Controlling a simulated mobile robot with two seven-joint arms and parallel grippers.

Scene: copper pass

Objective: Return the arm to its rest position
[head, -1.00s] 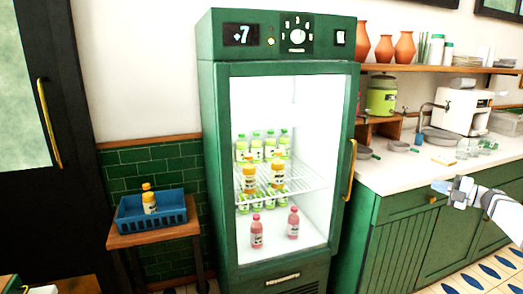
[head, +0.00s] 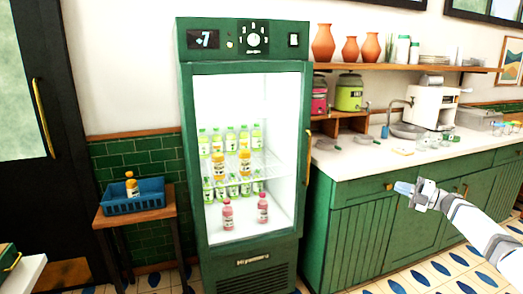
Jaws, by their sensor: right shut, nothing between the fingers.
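My right gripper (head: 404,189) is at the right side of the head view, in front of the green counter cabinets. Its fingers are together with nothing between them. My right arm (head: 470,222) reaches in from the lower right edge. No object touches the gripper. My left gripper does not show in this view.
A green fridge (head: 245,250) with a closed glass door holds several bottles. A blue basket (head: 150,203) with an orange bottle (head: 131,185) stands on a small wooden table (head: 115,219) at left. A counter (head: 360,165) with a sink runs along the right. Tiled floor lies below the arm.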

